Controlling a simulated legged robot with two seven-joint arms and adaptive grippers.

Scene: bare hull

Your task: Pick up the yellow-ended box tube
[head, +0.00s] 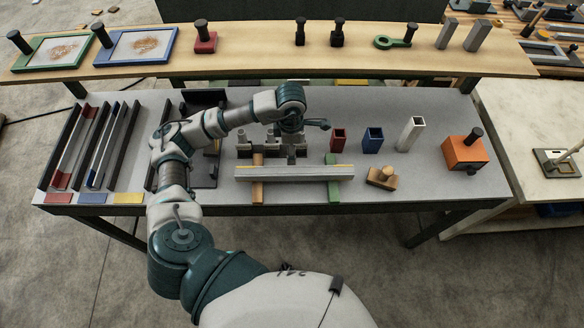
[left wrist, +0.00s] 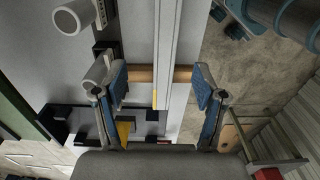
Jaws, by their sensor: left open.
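The long grey box tube (head: 294,173) lies left to right across a tan block (head: 257,191) and a green block (head: 333,190) near the table's front edge. In the left wrist view the tube (left wrist: 167,50) runs up and down the picture, with a yellow patch (left wrist: 155,98) near its lower end. My left gripper (left wrist: 160,86) is open there, with one finger on either side of the tube and the tan block (left wrist: 147,74) between them. No contact with the tube shows. In the head view this hand hangs just behind the tube. My right gripper is out of view.
A red tube (head: 338,138), a blue tube (head: 373,140) and a pale tube (head: 410,133) stand upright to the right. An orange block (head: 465,153) and a small wooden stamp (head: 382,177) are nearby. A slotted rack (head: 112,183) is at left. A raised shelf (head: 265,68) runs behind.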

